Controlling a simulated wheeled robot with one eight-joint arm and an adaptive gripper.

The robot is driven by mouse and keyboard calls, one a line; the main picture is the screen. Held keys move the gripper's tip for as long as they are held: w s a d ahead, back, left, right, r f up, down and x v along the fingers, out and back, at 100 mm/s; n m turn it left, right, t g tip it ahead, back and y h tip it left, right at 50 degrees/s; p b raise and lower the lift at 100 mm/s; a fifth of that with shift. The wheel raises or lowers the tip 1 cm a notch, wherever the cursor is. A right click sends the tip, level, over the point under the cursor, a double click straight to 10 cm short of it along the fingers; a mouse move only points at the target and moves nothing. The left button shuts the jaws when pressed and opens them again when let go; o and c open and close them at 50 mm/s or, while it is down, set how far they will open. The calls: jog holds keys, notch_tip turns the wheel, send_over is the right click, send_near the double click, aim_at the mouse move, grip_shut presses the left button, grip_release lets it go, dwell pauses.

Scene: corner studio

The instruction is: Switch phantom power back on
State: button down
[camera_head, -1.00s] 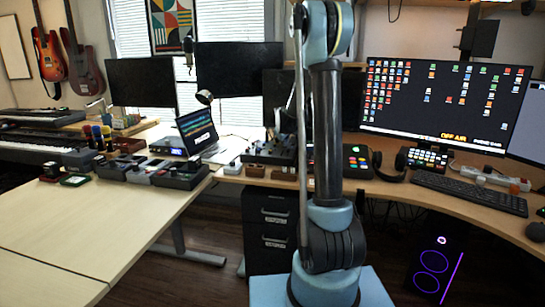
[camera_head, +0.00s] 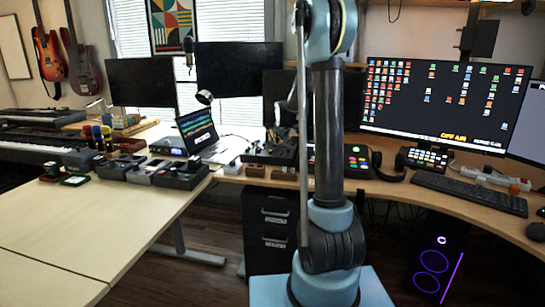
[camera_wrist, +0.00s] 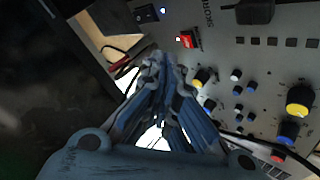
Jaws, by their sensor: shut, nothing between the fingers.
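The audio mixer (camera_wrist: 262,75) fills the right of the wrist view, a grey panel with yellow, blue, white and red knobs. A red switch (camera_wrist: 188,40) sits near its upper left part. A black rocker switch (camera_wrist: 146,14) is at the top, beside a lit blue light (camera_wrist: 163,10). I cannot read which one is phantom power. My gripper (camera_wrist: 152,65) is shut and empty, its tips over the panel's left edge, left of and below the red switch. I cannot tell whether they touch anything. In the head view the mixer (camera_head: 268,152) is on the desk, partly hidden by my arm.
A laptop (camera_head: 200,132) stands left of the mixer. Small pedal-like boxes (camera_head: 180,175) sit on the left table (camera_head: 90,220). Headphones (camera_head: 390,165) and a keyboard (camera_head: 468,193) are to the right. Red and dark cables (camera_wrist: 122,65) run beside the mixer's edge.

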jog(key=shift+r, duration=2.4)
jog(key=m+g, duration=0.2)
send_near(283, 147)
jog(key=s+d+r, duration=0.2)
jog(key=s+r, duration=0.2)
jog(key=s, duration=0.5)
jog(key=s+f+m+g, duration=0.2)
jog(key=s+f, duration=0.1)
jog(key=s, duration=1.1)
jog(key=s+f+m+g, duration=0.1)
jog(key=s+f+m, duration=0.15)
jog(key=s, duration=1.05)
jog(key=s+f+g, duration=0.1)
jog(key=s+f, duration=0.3)
jog(key=s, duration=0.3)
jog(key=s+f+m+g+y, duration=0.1)
jog(key=s+f, duration=0.4)
jog(key=s, duration=0.2)
jog(key=shift+s, duration=0.15)
